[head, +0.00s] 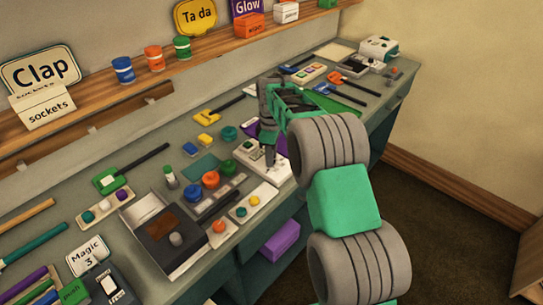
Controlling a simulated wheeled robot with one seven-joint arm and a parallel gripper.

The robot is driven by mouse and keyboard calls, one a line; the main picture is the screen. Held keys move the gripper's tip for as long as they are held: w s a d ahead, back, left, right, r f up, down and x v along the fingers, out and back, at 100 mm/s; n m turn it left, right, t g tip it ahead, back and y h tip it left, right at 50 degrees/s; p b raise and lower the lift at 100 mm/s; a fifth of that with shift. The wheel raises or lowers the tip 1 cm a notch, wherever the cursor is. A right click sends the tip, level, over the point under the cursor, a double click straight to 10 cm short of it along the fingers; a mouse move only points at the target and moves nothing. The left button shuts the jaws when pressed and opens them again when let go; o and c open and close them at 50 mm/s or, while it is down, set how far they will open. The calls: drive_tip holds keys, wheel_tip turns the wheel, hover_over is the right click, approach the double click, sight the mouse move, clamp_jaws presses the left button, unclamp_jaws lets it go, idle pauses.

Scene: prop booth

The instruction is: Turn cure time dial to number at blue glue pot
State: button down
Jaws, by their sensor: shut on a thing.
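The blue glue pot (123,70) stands on the wooden shelf at the upper left, left of an orange pot (154,59) and a green pot (182,47). Any number at the blue pot is too small to read. My gripper (270,161) points down over a pale panel (277,174) near the bench's front edge. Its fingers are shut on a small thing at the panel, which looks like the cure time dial. The fingers hide most of it, so its pointer and marks cannot be read.
The bench is crowded. A dark box with a grey knob (176,239), colored knobs (211,180) and a tray of buttons (243,211) lie left of my gripper. Brushes and a white device (379,47) lie beyond it. Open floor (450,230) is at the right.

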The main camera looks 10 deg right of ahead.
drive_tip(key=shift+r+n, duration=0.1)
drive_tip(key=shift+n, duration=0.4)
drive_tip(key=c, duration=1.1)
unclamp_jaws()
wheel_tip(320, 180, up, 7)
drive_tip(key=shift+b, duration=0.55)
drive_tip(key=shift+r, duration=0.35)
